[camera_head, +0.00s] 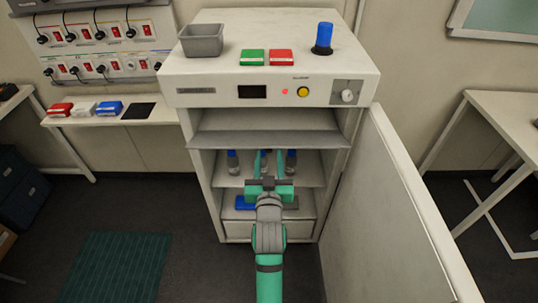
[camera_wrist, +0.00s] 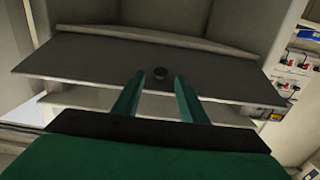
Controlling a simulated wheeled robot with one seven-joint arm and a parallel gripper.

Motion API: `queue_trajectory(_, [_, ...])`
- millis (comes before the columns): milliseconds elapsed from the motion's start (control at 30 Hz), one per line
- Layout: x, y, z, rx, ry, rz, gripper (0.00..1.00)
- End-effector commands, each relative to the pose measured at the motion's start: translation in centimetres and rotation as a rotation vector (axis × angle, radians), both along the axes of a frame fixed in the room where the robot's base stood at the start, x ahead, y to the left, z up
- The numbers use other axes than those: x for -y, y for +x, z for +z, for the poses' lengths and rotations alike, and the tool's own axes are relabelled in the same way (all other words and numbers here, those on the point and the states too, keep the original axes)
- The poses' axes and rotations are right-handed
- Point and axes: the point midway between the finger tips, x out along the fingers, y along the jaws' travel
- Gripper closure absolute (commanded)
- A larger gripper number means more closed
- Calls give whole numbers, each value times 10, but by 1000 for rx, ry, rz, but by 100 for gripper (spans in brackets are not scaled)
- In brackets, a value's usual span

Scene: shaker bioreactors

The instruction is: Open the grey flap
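The grey flap (camera_head: 268,139) spans the upper opening of the white cabinet, just under its control panel. In the head view it slants outward, with its lower edge toward me.
The cabinet door (camera_head: 400,205) stands open on the right. Blue-capped bottles (camera_head: 233,163) stand on the shelf behind my gripper, with a blue item (camera_head: 244,203) lower down. A grey tray (camera_head: 202,40), green box (camera_head: 252,57), red box (camera_head: 281,57) and blue-topped object (camera_head: 323,37) are on top.

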Motion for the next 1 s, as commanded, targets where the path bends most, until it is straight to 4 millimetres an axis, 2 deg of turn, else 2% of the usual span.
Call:
queue_trajectory(300, [-1,-58,0,1,1,2,62])
queue_trajectory(500, [-1,-84,0,2,0,2,62])
queue_trajectory(700, [-1,-95,1,3,1,2,62])
queue_trajectory(1000, [-1,-95,1,3,0,2,62])
